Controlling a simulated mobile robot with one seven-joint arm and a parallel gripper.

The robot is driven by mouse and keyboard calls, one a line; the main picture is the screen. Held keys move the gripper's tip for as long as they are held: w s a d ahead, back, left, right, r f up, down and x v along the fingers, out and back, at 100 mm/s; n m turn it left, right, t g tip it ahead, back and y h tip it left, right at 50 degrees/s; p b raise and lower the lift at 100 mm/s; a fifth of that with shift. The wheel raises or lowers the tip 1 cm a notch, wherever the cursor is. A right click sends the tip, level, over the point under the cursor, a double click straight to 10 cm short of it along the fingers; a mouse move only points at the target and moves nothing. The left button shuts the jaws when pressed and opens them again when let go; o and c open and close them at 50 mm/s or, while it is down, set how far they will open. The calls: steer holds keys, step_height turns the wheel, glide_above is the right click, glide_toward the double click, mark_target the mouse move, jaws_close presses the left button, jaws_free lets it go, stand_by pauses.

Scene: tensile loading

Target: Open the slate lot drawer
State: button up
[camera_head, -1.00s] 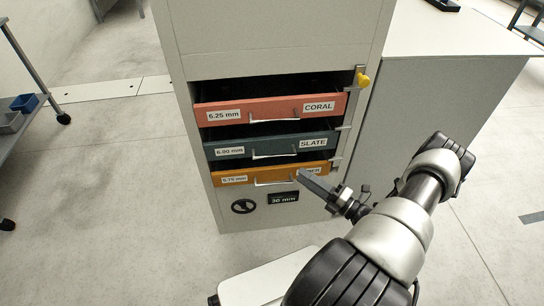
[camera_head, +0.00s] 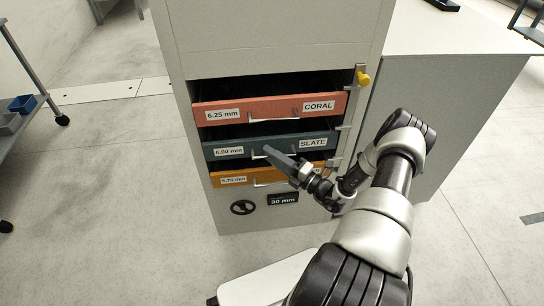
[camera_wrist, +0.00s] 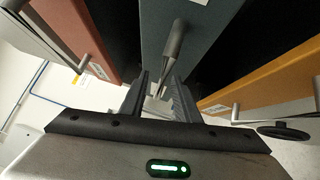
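The slate drawer (camera_head: 228,150) is the dark blue-green middle drawer, labelled "6.00 mm" and "SLATE". Its front is roughly in line with the drawers above and below. My gripper (camera_head: 268,151) is in front of it, its fingers overlapping the bar handle and partly hiding it. In the wrist view the slate front (camera_wrist: 210,35) fills the middle, and its metal handle (camera_wrist: 176,38) points down towards the gap between my fingers (camera_wrist: 158,88). The fingers look apart, with the near end of the handle between or just beyond them. Contact with the handle is not clear.
The coral drawer (camera_head: 235,110) is above and the yellow drawer (camera_head: 235,179) below, close to my gripper. A yellow-knobbed latch bar (camera_head: 362,78) runs down the cabinet's right edge. A dark round knob (camera_head: 243,207) sits lower. Open floor (camera_head: 110,200) lies left.

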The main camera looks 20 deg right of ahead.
jaws_close()
steer(key=shift+s, duration=0.15)
steer(key=s+a+p, duration=0.1)
steer(key=s+a, duration=0.2)
steer(key=s, duration=0.9)
steer(key=s+a+p, duration=0.2)
steer(key=s+a, duration=0.1)
steer(key=s, duration=1)
steer(key=shift+a, duration=0.35)
jaws_free()
steer(key=shift+s, duration=0.15)
